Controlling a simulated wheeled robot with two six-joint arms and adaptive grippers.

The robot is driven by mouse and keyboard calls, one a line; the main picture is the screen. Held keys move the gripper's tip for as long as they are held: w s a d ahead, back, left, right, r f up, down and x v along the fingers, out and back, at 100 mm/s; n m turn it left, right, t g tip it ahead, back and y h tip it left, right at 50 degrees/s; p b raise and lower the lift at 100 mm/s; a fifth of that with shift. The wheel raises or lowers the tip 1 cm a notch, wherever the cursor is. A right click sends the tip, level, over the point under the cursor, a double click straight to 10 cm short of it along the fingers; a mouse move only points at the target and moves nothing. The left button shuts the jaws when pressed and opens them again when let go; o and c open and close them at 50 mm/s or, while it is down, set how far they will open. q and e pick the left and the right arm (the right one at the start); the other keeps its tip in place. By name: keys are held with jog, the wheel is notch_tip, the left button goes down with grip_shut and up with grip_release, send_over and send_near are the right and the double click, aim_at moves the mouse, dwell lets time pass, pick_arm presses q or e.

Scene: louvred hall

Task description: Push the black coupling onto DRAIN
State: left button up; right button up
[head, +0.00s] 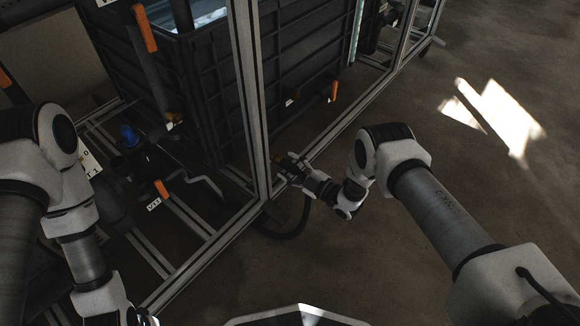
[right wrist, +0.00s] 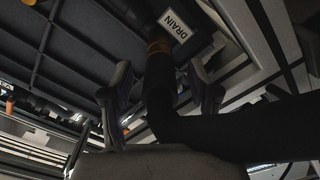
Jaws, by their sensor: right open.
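The DRAIN label (right wrist: 174,25) shows at the top of the right wrist view, on the dark tank's underside or side. A brass-coloured fitting (right wrist: 160,47) sits just below it. The black coupling (right wrist: 159,85) with its black hose (right wrist: 215,130) lines up with this fitting and meets it in the picture; I cannot tell how far it is on. My right gripper (right wrist: 158,70) is open, one finger on each side of the coupling, with gaps. In the head view my right gripper (head: 290,168) is beside the frame post, low at the tank.
The aluminium frame post (head: 250,100) stands close left of my right gripper. The ribbed dark tank (head: 290,75) is behind it. The hose (head: 288,234) loops on the floor below. Another labelled port, VENT-like (head: 154,204), is at left. Floor at right is clear.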

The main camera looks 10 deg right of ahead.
aim_at(296, 171)
jog(key=shift+s+d+r+p, duration=0.1)
jog(key=shift+s+d+p, duration=0.15)
jog(key=shift+s+p, duration=0.05)
jog(key=p+v, duration=0.3)
jog(key=v, duration=0.2)
jog(key=shift+s+d, duration=0.25)
jog(key=shift+s, duration=0.05)
jog(key=shift+s+d, duration=0.1)
jog(key=shift+s, duration=0.05)
